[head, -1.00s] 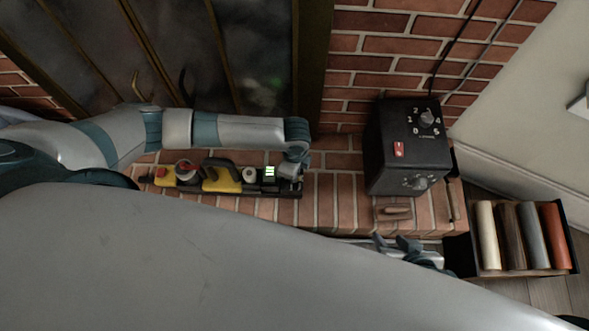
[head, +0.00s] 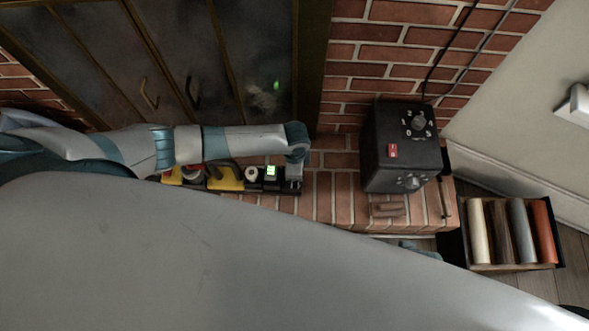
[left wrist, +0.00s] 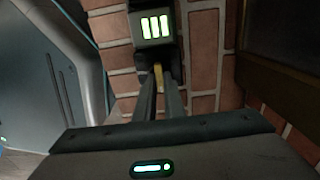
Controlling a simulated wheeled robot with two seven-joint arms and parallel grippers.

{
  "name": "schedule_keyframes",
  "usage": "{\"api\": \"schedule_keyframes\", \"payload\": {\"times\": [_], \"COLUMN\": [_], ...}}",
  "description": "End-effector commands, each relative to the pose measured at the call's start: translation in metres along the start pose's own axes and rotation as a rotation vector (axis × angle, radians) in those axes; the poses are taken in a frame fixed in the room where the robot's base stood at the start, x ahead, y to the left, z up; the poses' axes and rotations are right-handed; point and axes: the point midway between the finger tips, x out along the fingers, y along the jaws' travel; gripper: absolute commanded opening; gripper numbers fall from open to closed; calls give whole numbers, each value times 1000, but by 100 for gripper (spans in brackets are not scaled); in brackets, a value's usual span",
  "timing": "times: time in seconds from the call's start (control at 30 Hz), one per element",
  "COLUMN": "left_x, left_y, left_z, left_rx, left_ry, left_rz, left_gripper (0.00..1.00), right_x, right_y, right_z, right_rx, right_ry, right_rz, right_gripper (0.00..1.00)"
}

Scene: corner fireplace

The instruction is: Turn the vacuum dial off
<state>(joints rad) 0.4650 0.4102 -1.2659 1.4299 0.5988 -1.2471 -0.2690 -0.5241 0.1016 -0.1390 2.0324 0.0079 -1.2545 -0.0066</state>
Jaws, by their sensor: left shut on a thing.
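A black box (head: 386,160) stands on the brick hearth, right of centre in the head view. It has a numbered dial (head: 419,123) on top, a red switch (head: 393,151) and a lower knob (head: 412,183). No label readable here tells which control is the vacuum dial. My left gripper (left wrist: 158,82) is shut on a small yellow part (left wrist: 158,72) below a dark device with green bars (left wrist: 155,27). That device also shows in the head view (head: 271,172), left of the box. Of my right arm only a bluish bit shows at the hearth's front edge; its jaws are hidden.
A dark strip (head: 287,189) with yellow and black parts lies on the hearth (head: 344,200). A wooden piece (head: 388,209) lies before the box. A crate (head: 508,268) with several coloured rolls stands at right. My grey body covers the foreground.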

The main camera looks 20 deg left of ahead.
Motion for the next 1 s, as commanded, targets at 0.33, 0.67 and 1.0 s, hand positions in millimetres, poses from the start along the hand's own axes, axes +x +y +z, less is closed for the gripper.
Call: {"api": "schedule_keyframes", "payload": {"times": [0.33,0.67,1.0], "left_x": [0,0,-3], "left_y": [0,0,0], "left_z": [-1,-1,0], "left_rx": [-17,-17,-16], "left_ry": [1,1,1], "left_rz": [0,0,0], "left_gripper": [0,28,28], "right_x": [7,7,6], "right_y": [0,0,0], "right_z": [1,1,1], "right_rx": [0,0,0], "right_ry": [0,0,2], "right_rz": [-1,-1,-1], "right_gripper": [40,40,40]}}
